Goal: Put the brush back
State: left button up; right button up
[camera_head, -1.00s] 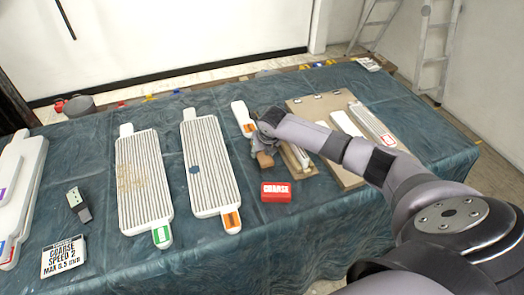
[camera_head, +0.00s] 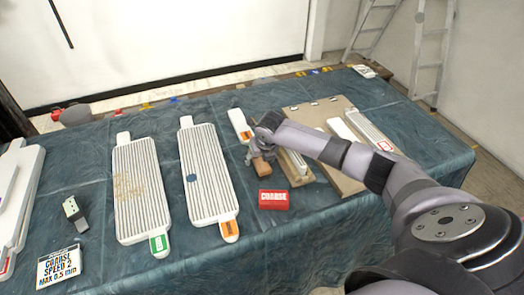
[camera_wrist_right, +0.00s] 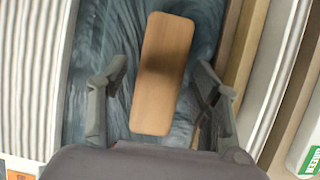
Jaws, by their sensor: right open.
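A plain wooden block (camera_wrist_right: 163,72), likely the back of the brush, lies on the blue-green cloth in the right wrist view. It also shows as a small brown piece (camera_head: 262,168) in the head view. My right gripper (camera_wrist_right: 159,75) is open, with one finger on each side of the block and a gap to both. In the head view my right gripper (camera_head: 256,152) is over the block, partly hiding it. Any bristles are hidden underneath. My left gripper is not in view.
White ribbed panels (camera_head: 208,172) lie left of the gripper. A red "COARSE" block (camera_head: 273,199) lies just in front. A brown board (camera_head: 345,183) with white pieces lies to the right.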

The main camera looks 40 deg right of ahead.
jog(key=v, duration=1.1)
jog(key=shift+s, duration=0.1)
